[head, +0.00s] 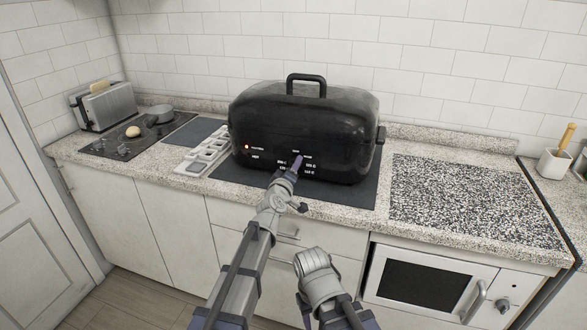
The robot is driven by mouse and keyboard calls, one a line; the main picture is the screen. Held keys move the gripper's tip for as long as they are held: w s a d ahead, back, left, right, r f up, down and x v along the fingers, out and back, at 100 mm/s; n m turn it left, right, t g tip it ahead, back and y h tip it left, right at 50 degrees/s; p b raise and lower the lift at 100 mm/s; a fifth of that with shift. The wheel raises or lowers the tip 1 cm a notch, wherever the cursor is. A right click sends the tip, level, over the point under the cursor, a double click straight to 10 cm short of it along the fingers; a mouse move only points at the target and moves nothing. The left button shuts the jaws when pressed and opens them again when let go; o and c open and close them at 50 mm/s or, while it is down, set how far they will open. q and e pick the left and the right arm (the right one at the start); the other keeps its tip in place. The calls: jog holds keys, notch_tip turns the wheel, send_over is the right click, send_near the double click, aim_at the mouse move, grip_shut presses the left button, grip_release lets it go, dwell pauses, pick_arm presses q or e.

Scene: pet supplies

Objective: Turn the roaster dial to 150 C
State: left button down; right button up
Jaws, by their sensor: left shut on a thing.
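The black roaster (262,118) stands on a dark mat on the counter. It has a domed lid with a top handle (306,86). Small white markings (311,166) and a lit orange lamp (247,147) show on its front. My left gripper (297,164) is at the front of the roaster, among the markings, shut on the dial. The gripper hides the dial, so its setting cannot be read. Part of my right arm shows at the bottom centre, low in front of the cabinets; its gripper does not show.
A toaster (106,106), a hob (118,143) with a pan (159,113), and a pale tray (205,150) stand left of the roaster. A speckled board (470,205) lies to the right, with a utensil pot (553,164) beyond. A built-in oven (425,283) is below.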

pick_arm(q)
jog(key=shift+m, duration=1)
jog(key=shift+c, duration=1.4)
grip_release()
jog(key=shift+s, duration=0.1)
jog(key=v, duration=0.7)
jog(key=shift+s+f, duration=0.1)
jog(key=shift+s, duration=0.3)
